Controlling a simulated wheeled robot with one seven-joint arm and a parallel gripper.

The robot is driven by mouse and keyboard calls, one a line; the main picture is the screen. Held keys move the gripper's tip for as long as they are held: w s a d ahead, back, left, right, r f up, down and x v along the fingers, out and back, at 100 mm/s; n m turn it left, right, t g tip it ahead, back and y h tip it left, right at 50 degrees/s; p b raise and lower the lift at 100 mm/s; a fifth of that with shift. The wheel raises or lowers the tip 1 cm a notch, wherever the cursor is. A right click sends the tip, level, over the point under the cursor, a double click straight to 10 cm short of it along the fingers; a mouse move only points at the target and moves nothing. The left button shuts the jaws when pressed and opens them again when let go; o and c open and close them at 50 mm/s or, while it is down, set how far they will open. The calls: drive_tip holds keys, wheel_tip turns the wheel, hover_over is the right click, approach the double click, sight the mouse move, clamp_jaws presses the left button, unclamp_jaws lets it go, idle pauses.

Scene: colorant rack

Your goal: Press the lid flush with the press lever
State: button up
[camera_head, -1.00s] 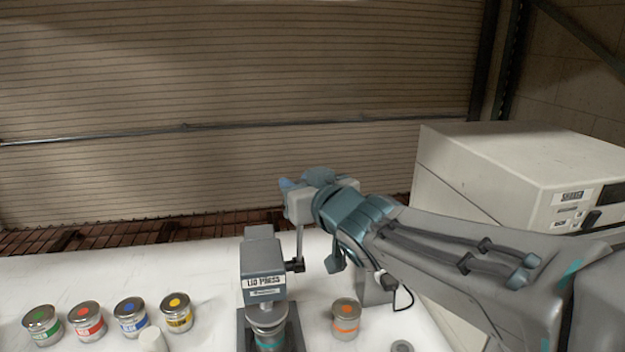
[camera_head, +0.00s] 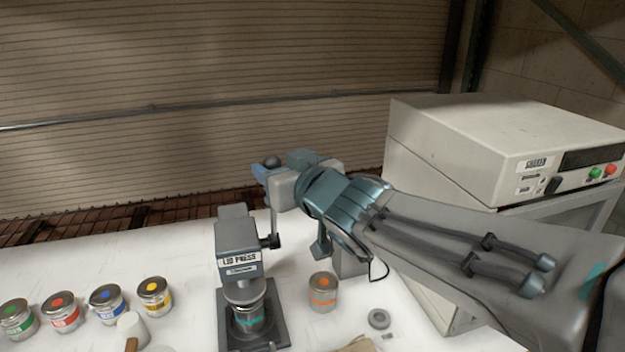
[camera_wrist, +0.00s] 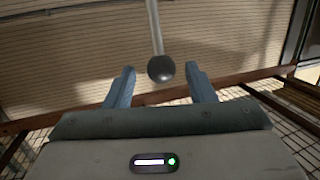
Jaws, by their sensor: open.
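The grey lid press (camera_head: 236,240) stands on the white table, labelled LID PRESS. A can with a teal band (camera_head: 248,318) sits on its base under the press head; whether its lid is flush cannot be told. The press lever rises from the pivot at the press's right side and ends in a dark ball knob (camera_head: 272,161). My gripper (camera_head: 258,172) is at the lever's upper end. In the wrist view the knob (camera_wrist: 161,69) lies between the two open blue fingers (camera_wrist: 160,84), with a gap on each side. The lever rod (camera_wrist: 154,25) runs up from it.
Several colour-dotted cans, such as the yellow one (camera_head: 155,296), stand at left near a mallet (camera_head: 131,328). An orange-banded can (camera_head: 323,292) and a grey ring (camera_head: 379,319) are right of the press. A shaker machine (camera_head: 500,150) stands at right.

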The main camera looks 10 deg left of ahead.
drive_tip(key=v, duration=1)
drive_tip(key=shift+p, duration=0.4)
drive_tip(key=shift+s+d, duration=0.15)
drive_tip(key=w+d+f+m+h+b, duration=0.3)
drive_tip(key=d+f+m+h, duration=0.3)
drive_tip(key=d+f+h, duration=0.85)
drive_tip(key=s+d+f+m+g+y+b, duration=0.1)
drive_tip(key=s+d+f+m+g+y, duration=0.1)
drive_tip(key=s+d+f+g, duration=0.5)
drive_tip(key=s+d+f+m, duration=0.1)
drive_tip(key=s+d+f, duration=0.2)
drive_tip(key=shift+s+d+g, duration=0.25)
drive_tip(key=shift+d+g, duration=0.05)
drive_tip(key=shift+g, duration=0.1)
drive_tip(key=shift+y, duration=0.25)
drive_tip(key=c, duration=0.3)
drive_tip(key=shift+a, duration=0.15)
